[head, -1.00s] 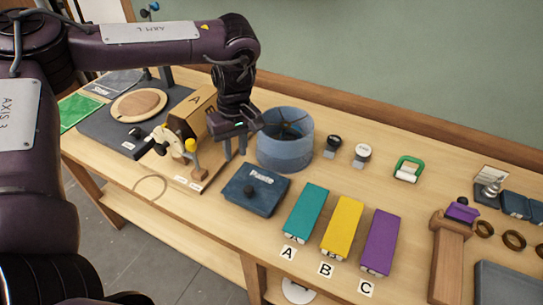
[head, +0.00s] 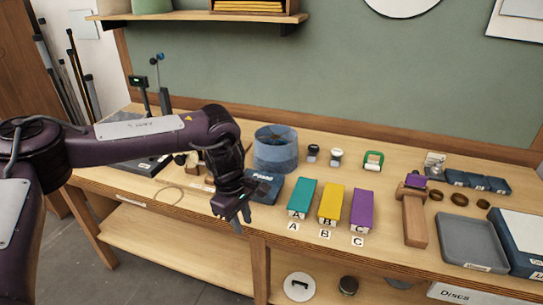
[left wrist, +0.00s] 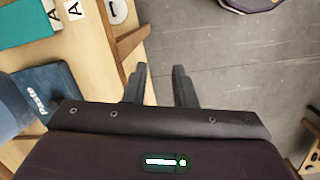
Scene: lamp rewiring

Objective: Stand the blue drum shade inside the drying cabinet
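The blue drum shade (head: 275,150) stands upright on the workbench, behind the blue Paste box (head: 264,184). Its open top shows a dark spoked frame inside. My left gripper (head: 241,222) is in front of the bench's front edge, apart from the shade and in front of the Paste box. Its two fingers (left wrist: 160,84) are spread with nothing between them, over the grey floor in the left wrist view. A blue curved edge at the far left of that view may be the shade. The drying cabinet is not recognisable in either view. My right gripper is not in view.
Teal (head: 302,198), yellow (head: 331,204) and purple (head: 361,210) blocks stand right of the Paste box, behind labels A, B and C. A wooden mallet-like tool (head: 414,218) and grey tray (head: 470,243) lie further right. A lower shelf (head: 180,246) runs under the bench.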

